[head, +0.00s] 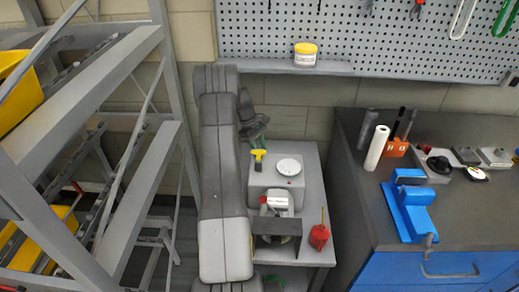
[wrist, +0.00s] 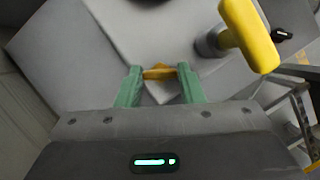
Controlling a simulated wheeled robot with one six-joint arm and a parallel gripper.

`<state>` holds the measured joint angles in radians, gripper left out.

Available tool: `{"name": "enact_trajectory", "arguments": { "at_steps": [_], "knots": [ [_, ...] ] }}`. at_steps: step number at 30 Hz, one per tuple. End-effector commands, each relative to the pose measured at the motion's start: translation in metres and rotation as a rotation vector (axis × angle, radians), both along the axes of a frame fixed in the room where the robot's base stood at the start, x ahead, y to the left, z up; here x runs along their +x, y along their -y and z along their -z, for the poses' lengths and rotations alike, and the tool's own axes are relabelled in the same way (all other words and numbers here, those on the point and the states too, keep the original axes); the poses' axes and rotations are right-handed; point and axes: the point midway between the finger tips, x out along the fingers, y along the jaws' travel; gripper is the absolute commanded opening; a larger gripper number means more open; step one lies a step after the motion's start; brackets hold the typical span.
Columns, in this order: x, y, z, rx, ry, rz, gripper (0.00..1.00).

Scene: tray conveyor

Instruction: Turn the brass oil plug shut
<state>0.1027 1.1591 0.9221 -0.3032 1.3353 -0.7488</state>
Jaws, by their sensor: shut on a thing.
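The brass oil plug (wrist: 158,72) shows in the wrist view as a small brass-yellow bar between the green fingers. My gripper (wrist: 160,84) is shut on it, one finger at each end. The plug sits by a grey housing (wrist: 105,45). In the head view the grey housing (head: 262,180) stands on a small table beside my arm. I cannot make out the plug there; my arm hides that side. The plug's thread and seat are hidden, so I cannot tell how far it is turned.
A yellow T-shaped handle (wrist: 250,38) stands up close to the right of my gripper; the head view shows it on the housing (head: 258,154). A red oil can (head: 319,236) stands at the table's right. A workbench (head: 350,190) with a blue vise (head: 408,208) is farther right.

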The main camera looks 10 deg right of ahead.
Motion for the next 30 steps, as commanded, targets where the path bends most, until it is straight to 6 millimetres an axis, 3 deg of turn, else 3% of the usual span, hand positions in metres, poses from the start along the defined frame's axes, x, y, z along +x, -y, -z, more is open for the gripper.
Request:
{"name": "enact_trajectory", "arguments": {
  "at_steps": [30],
  "knots": [
    [0.0022, 0.0059, -0.0007, 0.000, 0.003, 0.879, 0.12]
  ]
}}
